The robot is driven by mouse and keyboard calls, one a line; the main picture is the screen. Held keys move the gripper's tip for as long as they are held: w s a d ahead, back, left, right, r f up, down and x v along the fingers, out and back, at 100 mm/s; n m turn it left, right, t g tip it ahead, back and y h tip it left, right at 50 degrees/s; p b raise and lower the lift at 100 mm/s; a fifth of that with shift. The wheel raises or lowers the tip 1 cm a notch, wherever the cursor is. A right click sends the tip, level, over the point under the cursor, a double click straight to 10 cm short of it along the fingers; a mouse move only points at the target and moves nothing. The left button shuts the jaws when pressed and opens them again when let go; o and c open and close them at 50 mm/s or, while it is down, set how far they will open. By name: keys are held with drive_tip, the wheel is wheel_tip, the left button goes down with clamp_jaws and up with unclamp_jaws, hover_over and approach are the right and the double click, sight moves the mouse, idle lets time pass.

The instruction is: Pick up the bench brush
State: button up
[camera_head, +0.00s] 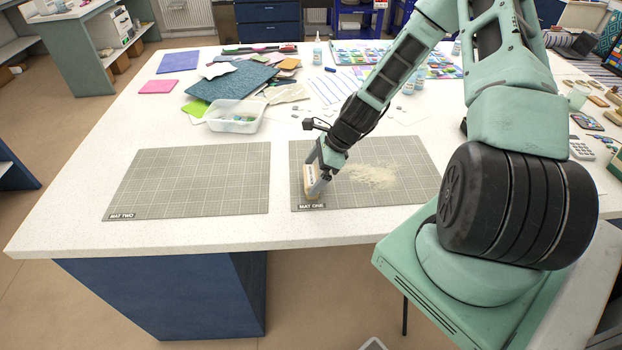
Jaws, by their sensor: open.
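The bench brush (309,173) looks like a small pale wooden block. It is on the left part of the grey gridded mat labelled MAT ONE (400,194), near the mat's front left corner. My gripper (316,180) reaches down to it from the upper right. Its jaws are open and close around or beside the brush. The fingers and wrist hide part of the brush, and I cannot tell whether they touch it.
Pale crumbs or dust (370,176) lie on the mat right of my gripper. An empty mat labelled MAT TWO (190,182) lies to the left. A clear plastic tub (234,116), coloured sheets (232,82) and small bottles (317,52) stand behind. The white tabletop (90,140) is clear at left.

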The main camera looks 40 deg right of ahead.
sight(311, 175)
drive_tip(key=shift+p+x, duration=0.5)
drive_tip(key=shift+x, duration=1.2)
drive_tip(key=c, duration=0.9)
drive_tip(key=shift+o, duration=0.2)
drive_tip(key=shift+r, duration=0.1)
drive_tip(key=shift+r+b, duration=1.25)
drive_tip(key=shift+r, duration=3.7)
